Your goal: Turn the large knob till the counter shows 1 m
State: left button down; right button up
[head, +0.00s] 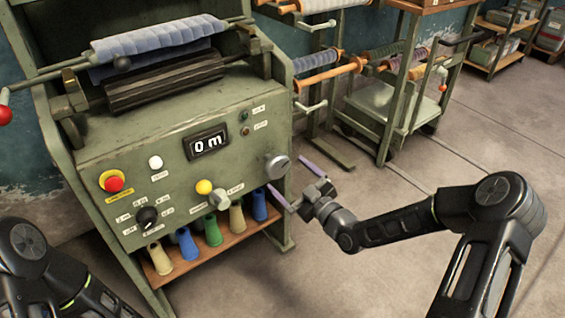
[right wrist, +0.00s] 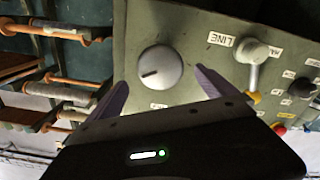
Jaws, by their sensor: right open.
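The large knob (head: 277,166) is a round grey dial at the right edge of the green machine's sloped panel. It also shows in the right wrist view (right wrist: 160,68), with a dark pointer line on its face. The counter (head: 206,143) reads 0 m. My right gripper (head: 290,178) is open, its two purple fingers apart, in front of the knob and a little to its right. In the right wrist view its fingers (right wrist: 160,90) stand to either side of the knob, and I see no contact. My left gripper is out of view; only part of my left arm shows.
A red emergency button (head: 114,183) is at the left. Several thread cones stand on the wooden shelf (head: 215,250) below. Racks (head: 400,100) stand behind; floor at right is clear.

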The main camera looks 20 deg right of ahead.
aim_at(274, 163)
jog(key=shift+w+f, duration=0.1)
jog(key=shift+w+a, duration=0.25)
jog(key=shift+w, duration=0.25)
jog(key=b+x, duration=0.1)
jog(key=x, duration=0.5)
jog(key=shift+w+a, duration=0.1)
jog(key=shift+w, duration=0.15)
jog(key=shift+c, duration=0.5)
jog(key=c, duration=1.3)
jog(key=shift+f+m+b, duration=0.1)
jog(key=shift+m+b, duration=0.3)
jog(key=shift+m, duration=0.1)
